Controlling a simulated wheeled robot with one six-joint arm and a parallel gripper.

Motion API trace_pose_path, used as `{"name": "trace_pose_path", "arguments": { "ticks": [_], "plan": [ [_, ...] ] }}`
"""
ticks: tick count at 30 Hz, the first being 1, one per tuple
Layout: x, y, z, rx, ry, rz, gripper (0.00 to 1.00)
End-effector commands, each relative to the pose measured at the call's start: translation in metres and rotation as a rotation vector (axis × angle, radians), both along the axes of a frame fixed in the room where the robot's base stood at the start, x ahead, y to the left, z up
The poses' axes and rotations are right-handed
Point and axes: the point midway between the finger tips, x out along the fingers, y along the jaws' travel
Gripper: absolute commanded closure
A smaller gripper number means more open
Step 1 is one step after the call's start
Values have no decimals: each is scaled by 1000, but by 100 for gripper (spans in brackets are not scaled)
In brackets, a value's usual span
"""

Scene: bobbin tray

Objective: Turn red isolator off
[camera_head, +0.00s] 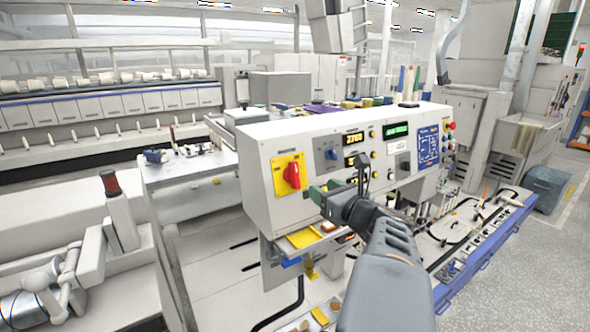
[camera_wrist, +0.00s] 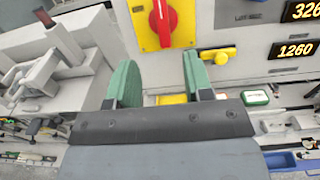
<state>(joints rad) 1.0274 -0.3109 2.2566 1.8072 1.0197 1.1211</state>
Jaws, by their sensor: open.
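The red isolator (camera_head: 291,175) is a red rotary handle on a yellow plate (camera_head: 281,183) at the left end of the white control panel's front. In the head view the handle looks tilted slightly off upright. In the wrist view the red handle (camera_wrist: 163,20) is cut off by the top edge, on its yellow plate (camera_wrist: 183,30). My gripper (camera_head: 322,190) is in front of the panel, to the right of and a little below the isolator. Its green-padded fingers (camera_wrist: 155,82) are apart with nothing between them, below the handle in the wrist view.
The white panel (camera_head: 262,217) also carries a blue selector (camera_head: 331,154), lit displays (camera_head: 354,138) and several buttons. A yellow tray (camera_head: 304,238) lies under the panel. Open space lies in front of the isolator.

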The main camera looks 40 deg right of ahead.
Motion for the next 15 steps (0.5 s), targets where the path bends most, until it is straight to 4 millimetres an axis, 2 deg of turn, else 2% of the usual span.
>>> {"name": "trace_pose_path", "arguments": {
  "ticks": [5,15],
  "plan": [
    [26,-2,2,16,-7,-3,53],
    [91,-6,3,13,-6,-3,53]
  ]
}}
